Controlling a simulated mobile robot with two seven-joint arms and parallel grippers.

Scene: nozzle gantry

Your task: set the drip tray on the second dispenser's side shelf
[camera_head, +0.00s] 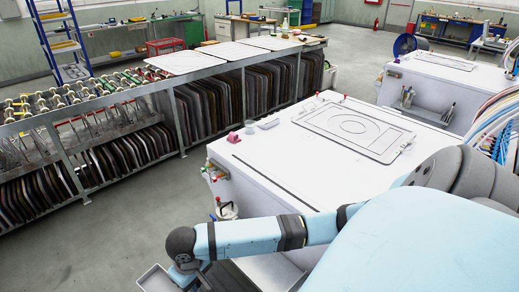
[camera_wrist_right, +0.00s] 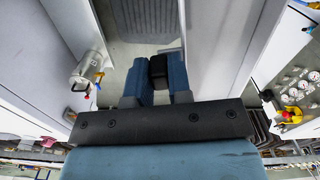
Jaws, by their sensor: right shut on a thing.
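The drip tray (camera_head: 154,280) is a shallow grey tray with a light rim, cut off by the bottom edge of the head view. My right gripper (camera_head: 186,274) is beside it, at the end of my blue arm. In the right wrist view my right gripper (camera_wrist_right: 158,88) is shut on a small black block, which appears to be the tray's grip. A dark ribbed surface shows beyond it; I cannot tell if it is the tray. Two white dispensers stand on the right, one near (camera_head: 262,158) and one farther back (camera_head: 440,72). The farther one has a side shelf (camera_head: 420,113) with bottles. My left gripper is out of view.
A long rack (camera_head: 176,98) with dark panels runs along the left. Open grey floor (camera_head: 130,215) lies between it and the near dispenser. In the right wrist view, white walls flank the gripper, with a silver canister (camera_wrist_right: 90,68) left and gauges (camera_wrist_right: 293,95) right.

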